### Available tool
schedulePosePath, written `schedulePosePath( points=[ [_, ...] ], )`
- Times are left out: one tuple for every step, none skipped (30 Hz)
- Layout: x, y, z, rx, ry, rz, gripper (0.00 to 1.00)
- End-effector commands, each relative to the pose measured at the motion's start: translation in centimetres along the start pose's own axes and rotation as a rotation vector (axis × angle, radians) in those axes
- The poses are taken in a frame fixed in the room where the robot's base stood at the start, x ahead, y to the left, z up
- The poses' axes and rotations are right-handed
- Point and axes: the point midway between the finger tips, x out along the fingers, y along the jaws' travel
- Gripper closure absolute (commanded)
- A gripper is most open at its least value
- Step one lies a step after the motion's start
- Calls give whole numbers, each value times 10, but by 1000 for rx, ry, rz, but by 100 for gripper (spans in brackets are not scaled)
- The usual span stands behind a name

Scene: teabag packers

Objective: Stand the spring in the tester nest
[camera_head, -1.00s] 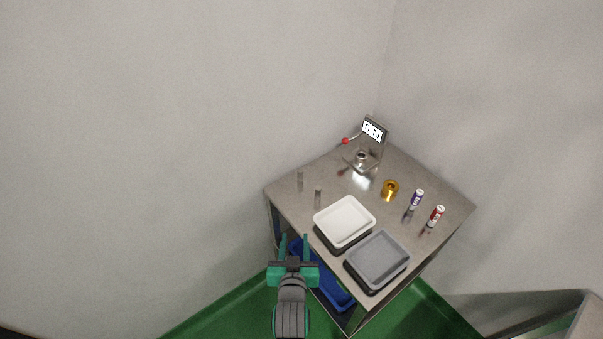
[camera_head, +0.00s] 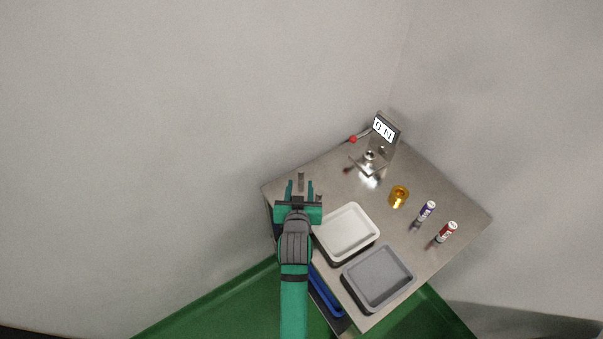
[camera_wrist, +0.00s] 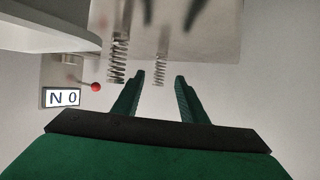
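Two coil springs stand upright on the metal table. The farther spring (camera_head: 301,180) shows past my gripper in the head view. In the wrist view, which is upside down, this spring (camera_wrist: 160,69) lines up between my fingertips, and the nearer, larger-looking spring (camera_wrist: 117,60) stands outside them, on the tray side. The nearer spring is hidden by my gripper in the head view. My gripper (camera_head: 301,185) is open and empty, its fingers (camera_wrist: 160,77) apart. The tester has a display (camera_head: 385,128), a red-knobbed lever (camera_head: 353,139) and a small nest (camera_head: 370,156). I see no spring in the nest.
A white tray (camera_head: 326,238) lies just right of my gripper, with a grey tray (camera_head: 352,285) in front of it. A brass-coloured ring (camera_head: 399,197), a purple tube (camera_head: 427,210) and a red tube (camera_head: 447,232) stand farther right. A wall rises behind the table.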

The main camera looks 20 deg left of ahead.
Motion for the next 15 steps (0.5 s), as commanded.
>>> schedulePosePath(
  points=[
    [7,0,0,0,0,0,61],
    [10,0,0,0,-1,0,61],
    [14,0,0,0,0,0,61],
    [16,0,0,0,0,0,61],
    [17,0,0,0,-1,0,61],
    [19,0,0,0,-1,0,61],
    [20,0,0,0,-1,0,61],
    [22,0,0,0,-1,0,61],
    [25,0,-2,0,0,0,61],
    [29,0,-3,0,1,0,61],
    [33,0,-4,0,1,0,61],
    [38,0,-5,0,1,0,61],
    [43,0,-6,0,1,0,61],
    [48,0,-6,0,1,0,61],
    [53,0,-7,0,0,0,61]
  ],
)
